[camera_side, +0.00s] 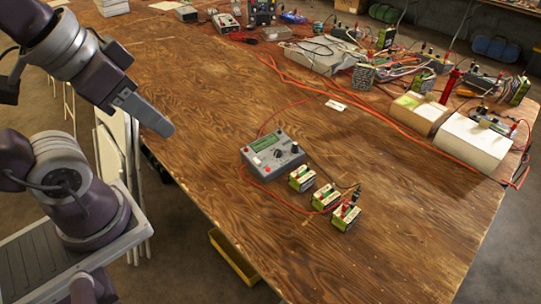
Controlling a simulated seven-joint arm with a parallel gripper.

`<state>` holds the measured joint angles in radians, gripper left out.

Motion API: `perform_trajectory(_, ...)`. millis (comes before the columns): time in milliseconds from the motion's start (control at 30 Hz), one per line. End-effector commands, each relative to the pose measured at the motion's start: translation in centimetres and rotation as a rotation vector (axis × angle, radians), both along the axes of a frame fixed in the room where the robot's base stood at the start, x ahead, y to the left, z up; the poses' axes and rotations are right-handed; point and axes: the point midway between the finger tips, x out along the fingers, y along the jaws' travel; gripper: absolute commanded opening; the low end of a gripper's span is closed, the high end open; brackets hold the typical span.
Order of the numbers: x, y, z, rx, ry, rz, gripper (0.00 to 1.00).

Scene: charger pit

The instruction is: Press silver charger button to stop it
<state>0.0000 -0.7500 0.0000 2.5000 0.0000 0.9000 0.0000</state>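The silver-grey charger (271,156) sits on the wooden table near its front left edge. It has a green display, a dark round knob (276,153) and small controls on top. A light spot near its right top corner may be a button, but it is too small to tell. My gripper (158,122) is above the table's left edge, up and to the left of the charger and clear of it. Its fingers look close together and point down to the right. Whether they are fully shut does not show.
Several green-and-black batteries (302,178) stand right of the charger. Red and black cables (318,208) run between charger and batteries. A long orange cable (330,92) crosses the table towards boxes and electronics (475,140) at the right. The table (390,240) is bare in front.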

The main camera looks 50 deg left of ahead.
Motion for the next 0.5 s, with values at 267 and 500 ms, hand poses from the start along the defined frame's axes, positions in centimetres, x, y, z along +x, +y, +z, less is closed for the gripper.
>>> perform_trajectory(267, 0.00, 0.00, 0.00, 0.000, 0.000, 0.000, 0.00)
perform_trajectory(500, 0.00, 0.00, 0.00, 0.000, 0.000, 0.000, 0.00)
